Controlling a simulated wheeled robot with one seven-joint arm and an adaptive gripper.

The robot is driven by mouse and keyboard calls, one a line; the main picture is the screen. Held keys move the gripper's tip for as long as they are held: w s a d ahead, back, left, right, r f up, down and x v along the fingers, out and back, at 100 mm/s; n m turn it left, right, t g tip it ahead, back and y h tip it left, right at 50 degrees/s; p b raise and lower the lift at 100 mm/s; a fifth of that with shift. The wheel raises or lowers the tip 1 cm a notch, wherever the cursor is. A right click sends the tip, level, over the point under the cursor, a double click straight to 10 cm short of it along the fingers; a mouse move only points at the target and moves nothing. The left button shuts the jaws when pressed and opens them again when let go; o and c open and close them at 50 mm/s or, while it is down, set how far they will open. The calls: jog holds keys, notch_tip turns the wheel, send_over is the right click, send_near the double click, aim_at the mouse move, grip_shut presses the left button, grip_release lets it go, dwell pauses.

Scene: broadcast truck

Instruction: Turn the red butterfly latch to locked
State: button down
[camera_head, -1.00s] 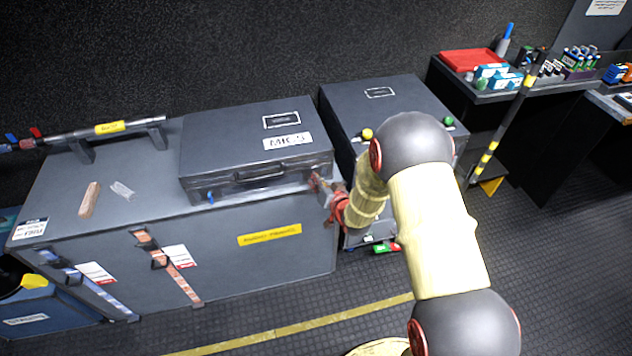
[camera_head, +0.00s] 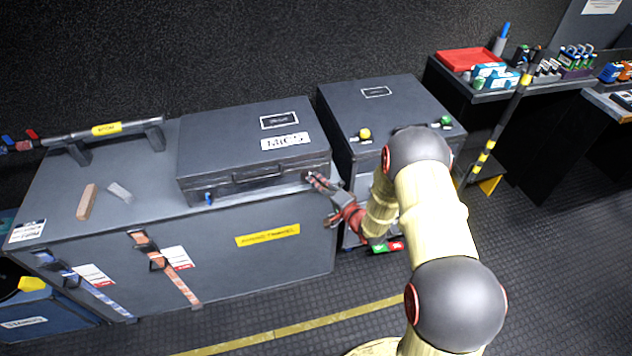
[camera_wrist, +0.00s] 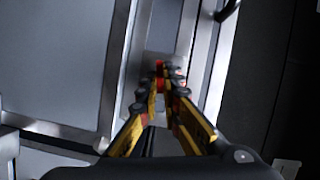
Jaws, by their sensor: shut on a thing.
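The grey MIC case (camera_head: 222,160) lies closed on top of a larger grey case. My gripper (camera_head: 313,179) is at the right end of the case's front face, right of the handle. In the wrist view my gripper (camera_wrist: 166,70) has its yellow and black fingers closed together at the tips. A small red piece, the red butterfly latch (camera_wrist: 160,69), shows between the fingertips. The fingers cover most of it, so its turn angle cannot be told. In the head view the latch is hidden by my gripper. A blue latch (camera_head: 209,197) sits at the left of the same front face.
The large grey case (camera_head: 215,275) with orange and blue straps stands below. Another grey case (camera_head: 400,100) with yellow and green knobs stands close behind my arm. A wooden block (camera_head: 87,202) lies on the large case's top. A shelf with a red tray (camera_head: 470,59) is at right.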

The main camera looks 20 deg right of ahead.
jog(key=shift+w+m+t+y, duration=0.15)
jog(key=shift+m+t+y, duration=0.2)
jog(key=shift+m, duration=0.75)
jog(key=shift+r, duration=0.1)
jog(key=c, duration=2)
grip_release()
jog(key=shift+w, duration=0.1)
jog(key=v, duration=1.2)
jog(key=shift+f, duration=0.2)
